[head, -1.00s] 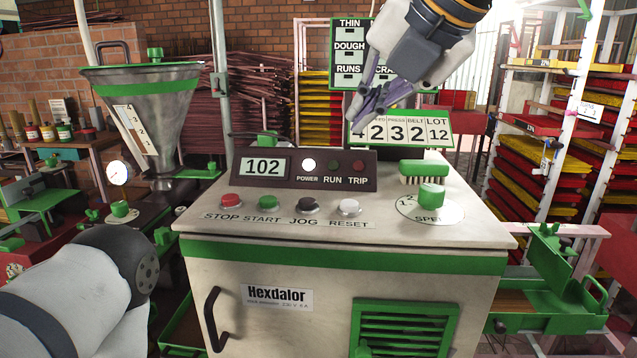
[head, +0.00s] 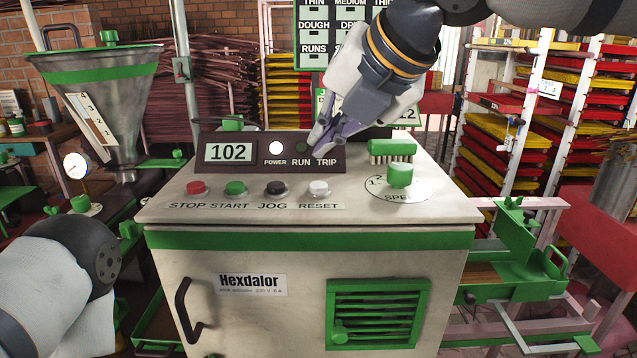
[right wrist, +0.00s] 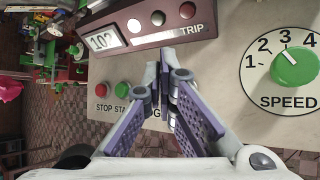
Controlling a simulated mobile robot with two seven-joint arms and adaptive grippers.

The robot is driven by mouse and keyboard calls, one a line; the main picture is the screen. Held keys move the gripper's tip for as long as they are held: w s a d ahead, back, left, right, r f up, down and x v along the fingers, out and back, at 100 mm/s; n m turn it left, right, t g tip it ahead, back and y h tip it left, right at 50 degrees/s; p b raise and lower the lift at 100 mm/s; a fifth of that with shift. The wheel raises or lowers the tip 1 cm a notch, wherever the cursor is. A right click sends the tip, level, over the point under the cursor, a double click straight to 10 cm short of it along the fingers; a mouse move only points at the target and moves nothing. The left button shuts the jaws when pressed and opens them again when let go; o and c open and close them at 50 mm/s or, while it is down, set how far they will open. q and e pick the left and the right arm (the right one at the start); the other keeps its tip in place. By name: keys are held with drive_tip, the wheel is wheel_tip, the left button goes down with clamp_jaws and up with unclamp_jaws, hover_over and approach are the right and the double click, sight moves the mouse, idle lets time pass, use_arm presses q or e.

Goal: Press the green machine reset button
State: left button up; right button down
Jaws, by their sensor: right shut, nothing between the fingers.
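The green-and-cream machine (head: 320,240) has a row of buttons on its sloped top. The white reset button (head: 319,188) is the rightmost, above the printed word RESET. My right gripper (head: 317,147) is shut and empty, pointing down over the machine. In the head view its tips overlap the right end of the dark display box, above and behind the reset button in the picture, apart from it. In the right wrist view the shut fingers (right wrist: 166,75) hide the reset button. My left arm shows at the lower left, but its gripper is not in view.
The stop (head: 196,187), start (head: 235,188) and jog (head: 276,188) buttons sit to the left of reset. A green speed knob (head: 400,175) and a green brush (head: 392,150) stand to the right. The display box (head: 230,152) reads 102, with its power lamp lit.

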sight(325, 183)
drive_tip(key=shift+f, duration=1.2)
drive_tip(key=shift+f, duration=0.15)
idle(0.4)
drive_tip(key=shift+f, duration=0.3)
drive_tip(key=shift+f, duration=0.55)
idle(0.7)
drive_tip(key=shift+r, duration=1)
drive_tip(key=shift+r, duration=2.5)
